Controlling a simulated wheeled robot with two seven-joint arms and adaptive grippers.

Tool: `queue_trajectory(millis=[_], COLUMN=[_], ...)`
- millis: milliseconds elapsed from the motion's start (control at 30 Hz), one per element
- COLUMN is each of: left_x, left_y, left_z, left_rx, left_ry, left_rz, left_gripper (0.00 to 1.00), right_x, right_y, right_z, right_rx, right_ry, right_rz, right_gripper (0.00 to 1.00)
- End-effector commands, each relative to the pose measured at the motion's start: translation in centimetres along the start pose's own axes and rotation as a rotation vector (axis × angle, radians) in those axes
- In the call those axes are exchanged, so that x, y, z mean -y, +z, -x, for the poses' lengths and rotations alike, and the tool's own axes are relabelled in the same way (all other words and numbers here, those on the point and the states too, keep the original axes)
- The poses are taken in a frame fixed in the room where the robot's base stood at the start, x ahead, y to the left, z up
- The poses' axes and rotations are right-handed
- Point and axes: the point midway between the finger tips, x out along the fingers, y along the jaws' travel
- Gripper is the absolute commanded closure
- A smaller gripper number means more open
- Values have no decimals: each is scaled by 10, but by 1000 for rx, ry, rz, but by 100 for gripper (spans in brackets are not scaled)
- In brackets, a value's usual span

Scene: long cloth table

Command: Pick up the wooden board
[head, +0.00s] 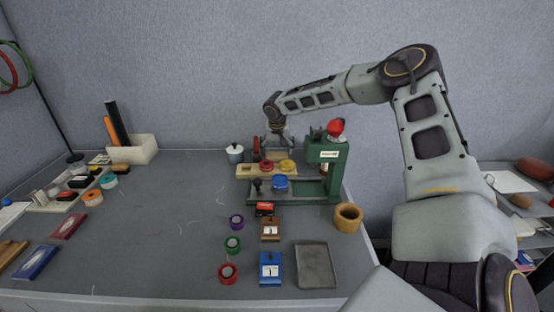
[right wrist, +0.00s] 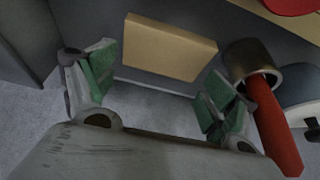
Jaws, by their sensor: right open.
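In the right wrist view, a plain tan wooden block or board (right wrist: 170,48) lies between and beyond the fingertips of my right gripper (right wrist: 158,84). The gripper is open, its green pads apart on either side, and I see no contact. In the head view my right gripper (head: 278,148) points down at the back of the table, behind a pale wooden strip (head: 247,171) carrying red and yellow round pieces. I cannot tell whether the tan piece is part of that strip. The gripper's tips are partly hidden there. My left gripper is out of view.
A green machine (head: 328,154) with a red knob stands right beside my right gripper. In the wrist view a red handle (right wrist: 275,125) is close to the right finger. A white pot (head: 235,154) stands left of it.

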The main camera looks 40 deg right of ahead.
Motion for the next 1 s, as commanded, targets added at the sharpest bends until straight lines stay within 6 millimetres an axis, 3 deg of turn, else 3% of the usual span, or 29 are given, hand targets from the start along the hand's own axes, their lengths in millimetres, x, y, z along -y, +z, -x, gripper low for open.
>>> queue_trajectory(millis=[200, 700, 933, 1000], left_x=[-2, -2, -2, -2], left_y=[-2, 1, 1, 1], left_z=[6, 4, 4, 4], left_rx=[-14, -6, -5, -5], left_ry=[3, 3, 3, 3], left_rz=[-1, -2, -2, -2], left_gripper=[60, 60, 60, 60], right_x=[0, 0, 0, 0], right_y=[0, -1, -1, -1], right_z=[-14, -14, -14, -14], right_rx=[0, -1, -1, -1], right_ry=[0, -1, -1, -1], right_rz=[-1, -1, -1, -1], right_gripper=[14, 14, 44, 44])
